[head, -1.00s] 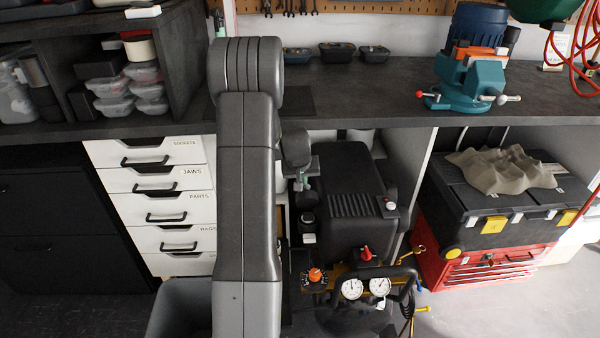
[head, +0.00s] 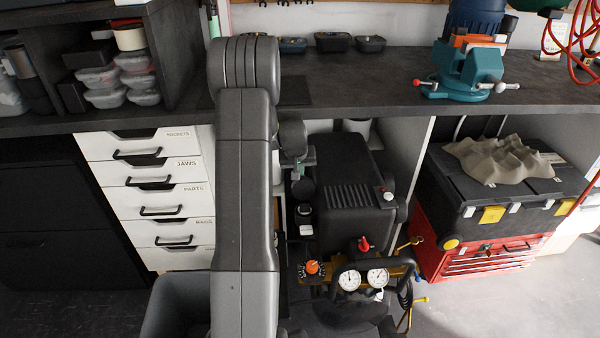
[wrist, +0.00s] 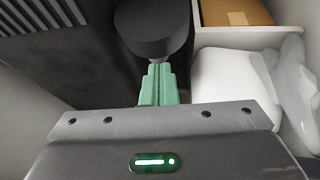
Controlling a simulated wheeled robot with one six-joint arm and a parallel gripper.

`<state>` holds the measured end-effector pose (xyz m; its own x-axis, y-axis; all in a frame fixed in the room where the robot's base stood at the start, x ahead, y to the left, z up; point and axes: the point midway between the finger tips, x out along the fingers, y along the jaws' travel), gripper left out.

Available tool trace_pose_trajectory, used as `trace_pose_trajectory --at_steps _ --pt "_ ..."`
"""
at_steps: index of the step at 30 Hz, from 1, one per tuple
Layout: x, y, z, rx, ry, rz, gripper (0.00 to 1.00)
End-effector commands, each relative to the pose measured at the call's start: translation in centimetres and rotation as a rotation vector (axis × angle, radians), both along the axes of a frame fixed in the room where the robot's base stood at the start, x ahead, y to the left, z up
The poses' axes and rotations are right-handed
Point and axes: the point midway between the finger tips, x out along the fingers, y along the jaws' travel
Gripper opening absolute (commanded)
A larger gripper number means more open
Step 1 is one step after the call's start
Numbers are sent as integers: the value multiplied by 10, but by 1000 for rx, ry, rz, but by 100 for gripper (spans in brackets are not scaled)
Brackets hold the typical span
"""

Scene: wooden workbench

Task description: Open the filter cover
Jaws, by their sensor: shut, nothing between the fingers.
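The filter cover appears to be the dark round cap on the side of the black compressor (head: 350,170). In the wrist view this cap (wrist: 155,30) is at top centre, just beyond my fingertips. In the head view the cap (head: 303,188) is small and dark, just below my gripper (head: 297,172). My gripper's green fingers (wrist: 158,68) are shut together with nothing between them. Their tips are at the cap's near edge; I cannot tell whether they touch it. My arm hides part of the space left of the compressor.
The compressor stands under the dark workbench (head: 380,85). Its gauges (head: 362,279), red knob (head: 364,244) and orange knob (head: 312,267) are in front. White drawers (head: 155,190) are at left, a black toolbox (head: 480,195) at right. A white shelf wall (wrist: 250,38) is close beside my fingers.

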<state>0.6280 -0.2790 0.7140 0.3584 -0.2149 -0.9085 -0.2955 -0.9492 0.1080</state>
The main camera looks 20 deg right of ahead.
Motion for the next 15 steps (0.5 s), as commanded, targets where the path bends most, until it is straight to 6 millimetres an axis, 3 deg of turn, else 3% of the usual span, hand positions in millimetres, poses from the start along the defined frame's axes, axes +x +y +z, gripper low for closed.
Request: trace_pose_trajectory --at_steps 15 --pt "-10 3 1 0 0 0 0"
